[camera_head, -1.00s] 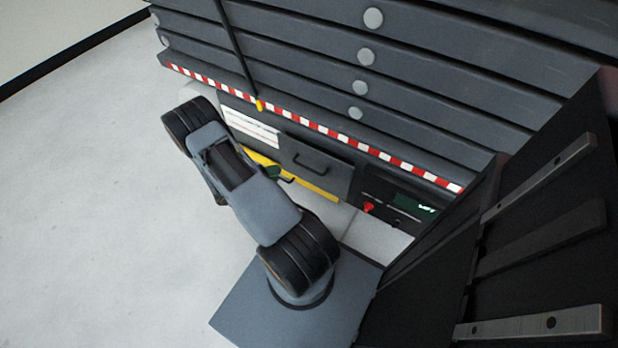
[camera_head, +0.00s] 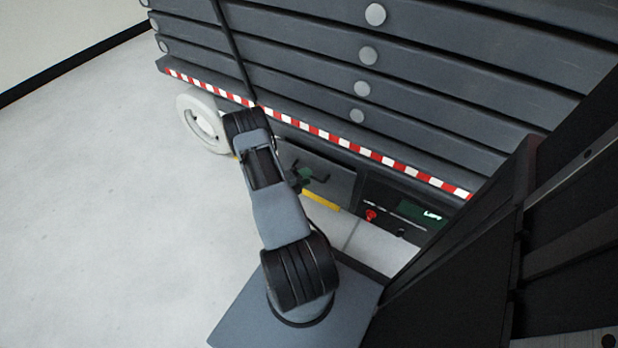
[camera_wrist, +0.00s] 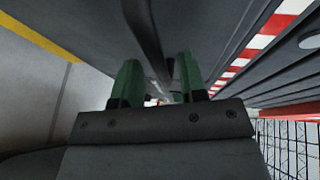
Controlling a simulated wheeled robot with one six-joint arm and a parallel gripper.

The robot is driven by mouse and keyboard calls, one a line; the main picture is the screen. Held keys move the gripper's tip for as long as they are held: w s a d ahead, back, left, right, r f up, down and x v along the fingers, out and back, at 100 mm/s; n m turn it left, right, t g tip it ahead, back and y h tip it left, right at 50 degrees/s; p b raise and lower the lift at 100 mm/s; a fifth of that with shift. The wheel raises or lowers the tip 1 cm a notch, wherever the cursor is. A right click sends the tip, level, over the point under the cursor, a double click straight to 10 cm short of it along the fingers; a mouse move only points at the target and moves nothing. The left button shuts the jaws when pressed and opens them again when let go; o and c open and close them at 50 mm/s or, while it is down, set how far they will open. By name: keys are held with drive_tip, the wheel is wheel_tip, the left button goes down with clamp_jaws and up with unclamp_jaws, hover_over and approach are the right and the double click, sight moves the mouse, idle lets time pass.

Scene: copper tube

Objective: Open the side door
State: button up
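The side door (camera_head: 337,184) is a grey panel low on the lift's side, below the red and white strip. Its dark bar handle (camera_wrist: 147,38) shows in the wrist view; in the head view my gripper partly covers it. My gripper (camera_head: 303,178) has green fingers and is in front of the door at the handle's left part. In the wrist view the fingers (camera_wrist: 158,82) are spread apart, with the handle bar running in line with the gap between them. I cannot tell whether they touch it. The door looks closed.
A control panel with a red knob (camera_head: 370,215) and a lit green display (camera_head: 418,212) is right of the door. A yellow strip (camera_head: 321,201) runs below the door. A white wheel (camera_head: 201,121) stands at left. The pale floor (camera_head: 100,220) at left is clear.

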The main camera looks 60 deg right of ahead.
drive_tip(key=shift+x, duration=0.95)
drive_tip(key=shift+c, duration=0.2)
clamp_jaws()
